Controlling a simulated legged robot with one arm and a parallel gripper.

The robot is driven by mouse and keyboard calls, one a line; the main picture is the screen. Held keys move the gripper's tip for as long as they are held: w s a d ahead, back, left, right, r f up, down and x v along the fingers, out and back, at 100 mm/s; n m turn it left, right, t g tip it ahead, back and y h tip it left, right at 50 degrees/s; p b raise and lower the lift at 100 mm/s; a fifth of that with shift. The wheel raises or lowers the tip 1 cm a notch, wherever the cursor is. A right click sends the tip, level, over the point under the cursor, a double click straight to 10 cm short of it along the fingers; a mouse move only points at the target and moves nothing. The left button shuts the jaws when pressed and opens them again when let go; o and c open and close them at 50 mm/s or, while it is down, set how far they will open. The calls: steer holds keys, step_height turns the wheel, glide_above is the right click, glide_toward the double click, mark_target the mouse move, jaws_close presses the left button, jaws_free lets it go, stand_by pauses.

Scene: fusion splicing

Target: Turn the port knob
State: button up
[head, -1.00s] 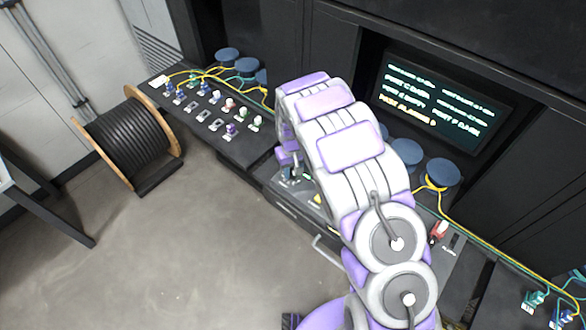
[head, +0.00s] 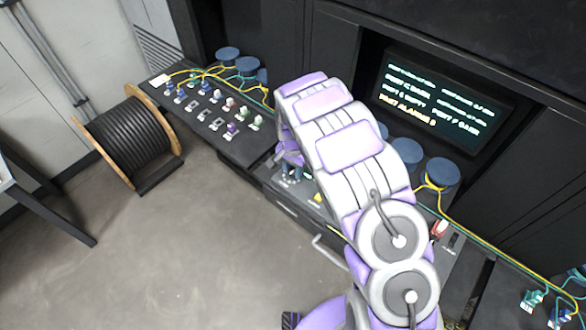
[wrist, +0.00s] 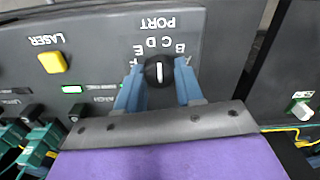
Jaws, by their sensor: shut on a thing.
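The port knob (wrist: 158,71) is a round black dial with a white pointer line, on a dark panel under upside-down "PORT" lettering in the wrist view. The pointer lies nearly straight up and down in the picture, toward the letters beyond the knob. My gripper (wrist: 160,84) has its two blue fingers on either side of the knob, shut on it. In the head view my white and purple arm hides the knob and the gripper.
A yellow laser button (wrist: 52,62) and a lit green indicator (wrist: 72,89) sit left of the knob. A text screen (head: 440,100) stands behind the console. A black cable reel (head: 128,137) stands on the floor at left.

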mark_target(292, 170)
steer(key=shift+w+a+r+m, duration=0.1)
steer(key=shift+w+m, duration=0.05)
steer(key=shift+m, duration=0.5)
steer(key=shift+w+r+m, duration=0.1)
steer(key=shift+m, duration=0.85)
steer(key=o, duration=0.8)
steer(key=shift+f, duration=0.1)
steer(key=shift+o, duration=1.2)
steer(key=shift+s, duration=0.1)
step_height(292, 170, up, 17)
steer(key=shift+p, duration=0.35)
